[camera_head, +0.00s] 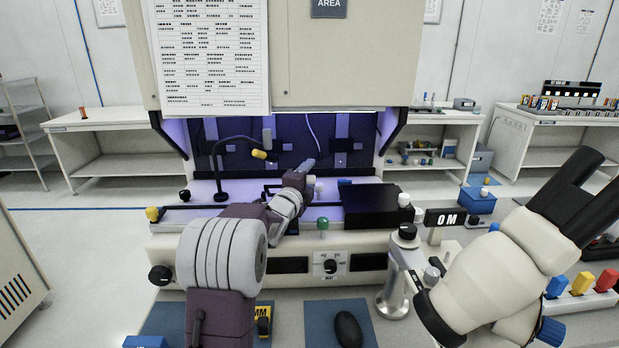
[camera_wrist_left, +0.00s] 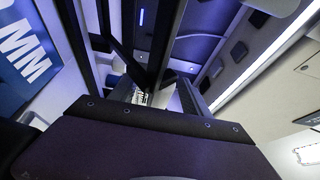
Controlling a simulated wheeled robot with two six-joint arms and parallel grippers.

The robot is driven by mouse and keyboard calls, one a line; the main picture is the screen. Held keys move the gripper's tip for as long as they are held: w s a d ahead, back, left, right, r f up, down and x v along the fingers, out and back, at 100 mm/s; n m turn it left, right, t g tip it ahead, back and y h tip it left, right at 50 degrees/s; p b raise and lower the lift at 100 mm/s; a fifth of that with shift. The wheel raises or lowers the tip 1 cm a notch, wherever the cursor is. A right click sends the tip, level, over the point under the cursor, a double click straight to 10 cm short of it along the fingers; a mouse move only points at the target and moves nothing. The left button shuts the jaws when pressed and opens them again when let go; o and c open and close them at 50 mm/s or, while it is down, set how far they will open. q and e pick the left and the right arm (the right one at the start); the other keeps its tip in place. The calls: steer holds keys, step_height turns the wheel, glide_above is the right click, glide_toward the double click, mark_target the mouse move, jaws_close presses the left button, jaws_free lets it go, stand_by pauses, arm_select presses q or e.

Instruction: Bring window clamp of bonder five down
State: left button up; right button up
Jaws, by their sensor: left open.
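The bonder (camera_head: 290,265) stands in front of me with its work bay lit purple. My left arm reaches into the bay from the front. My left gripper (camera_head: 308,165) is open there, near the back panel (camera_head: 345,145), above the work area. The wrist view looks past the open fingers (camera_wrist_left: 150,65) at dark rails and purple-lit parts. I cannot pick out the window clamp for certain; the gripper and arm cover part of the work area. Whether the gripper touches anything is unclear. My right gripper is not in view.
A gooseneck lamp (camera_head: 219,165) stands on the left. A cream microscope (camera_head: 500,270) fills the right foreground. An overhead cabinet (camera_head: 345,60) hangs above the bay.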

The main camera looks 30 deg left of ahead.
arm_select(q)
steer(key=s+b, duration=0.1)
steer(key=s, duration=0.3)
steer(key=s+d+b, duration=0.1)
steer(key=s, duration=0.1)
steer(key=shift+f+b, duration=0.1)
steer(key=shift+b, duration=0.2)
steer(key=shift+s, duration=0.15)
steer(key=s+d, duration=0.1)
steer(key=s, duration=0.8)
steer(key=shift+d+b, duration=0.25)
steer(key=shift+b, duration=0.05)
